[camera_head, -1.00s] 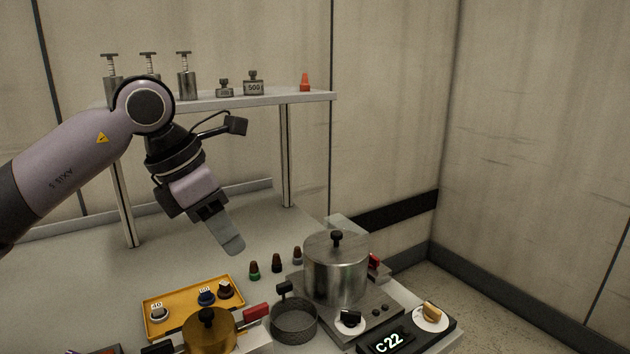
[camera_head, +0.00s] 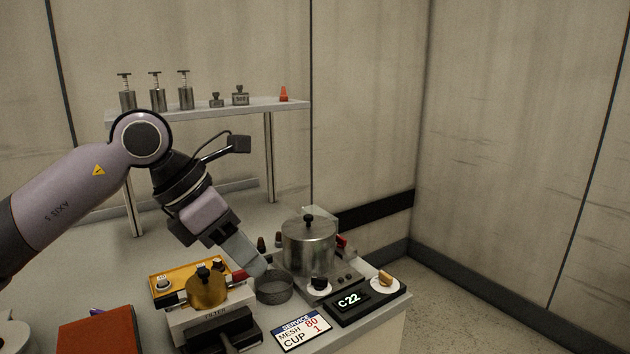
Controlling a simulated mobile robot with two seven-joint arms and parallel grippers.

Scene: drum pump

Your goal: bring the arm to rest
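My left arm comes in from the left and its gripper (camera_head: 250,262) points down and to the right. The fingers are seen edge-on, so I cannot tell whether they are open or shut, and I see nothing held. The fingertips show in front of the workbench, just above and behind the dark mesh basket (camera_head: 274,290) in the picture; whether they touch it I cannot tell. My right gripper is out of view.
A brass pot (camera_head: 206,290) and an orange tray (camera_head: 160,272) are left. A shelf (camera_head: 210,110) holds weights. A service sign (camera_head: 301,331) lies at the front.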

